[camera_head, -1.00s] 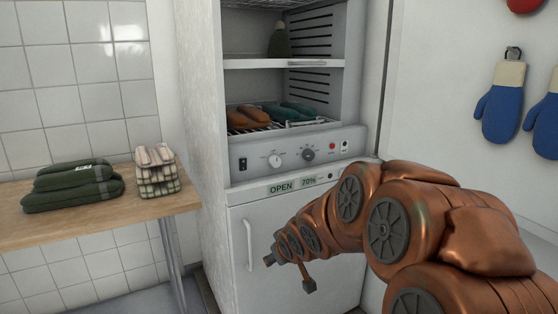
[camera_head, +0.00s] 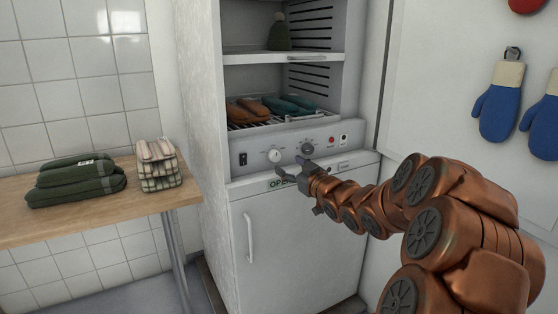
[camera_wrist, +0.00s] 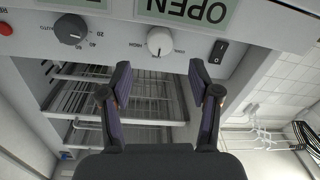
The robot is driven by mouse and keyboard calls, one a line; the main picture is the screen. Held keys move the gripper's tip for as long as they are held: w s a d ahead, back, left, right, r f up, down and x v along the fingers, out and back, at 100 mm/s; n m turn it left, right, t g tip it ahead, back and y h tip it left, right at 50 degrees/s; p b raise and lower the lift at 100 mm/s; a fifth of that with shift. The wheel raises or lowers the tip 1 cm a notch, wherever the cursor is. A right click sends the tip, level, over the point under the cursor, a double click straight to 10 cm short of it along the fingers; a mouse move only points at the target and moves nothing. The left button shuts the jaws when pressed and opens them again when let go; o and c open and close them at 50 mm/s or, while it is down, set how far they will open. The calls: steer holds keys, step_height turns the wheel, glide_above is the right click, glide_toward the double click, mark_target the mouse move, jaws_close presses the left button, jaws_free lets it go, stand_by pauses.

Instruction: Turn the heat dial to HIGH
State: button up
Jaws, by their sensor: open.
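The white heat dial (camera_head: 275,156) sits on the grey control panel of the drying cabinet, left of a dark knob (camera_head: 308,149). In the wrist view the white dial (camera_wrist: 160,41) has a label reading HIGH beside it on the left; I cannot clearly tell where its pointer is set. My gripper (camera_head: 292,174) is in front of the panel, just below the dial. In the wrist view my gripper (camera_wrist: 160,70) is open and empty, with its fingers spread either side of the dial's line and apart from it.
A black rocker switch (camera_wrist: 217,50) is close to the dial, and a red button (camera_head: 332,139) is farther right. Mittens (camera_head: 288,104) lie on the rack above the panel. A wooden table (camera_head: 90,222) with folded textiles stands left. Blue mittens (camera_head: 497,105) hang on the right.

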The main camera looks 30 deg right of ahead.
mark_target(277, 157)
steer(key=shift+w+b, duration=0.5)
steer(key=shift+w, duration=2.75)
steer(key=c, duration=1.2)
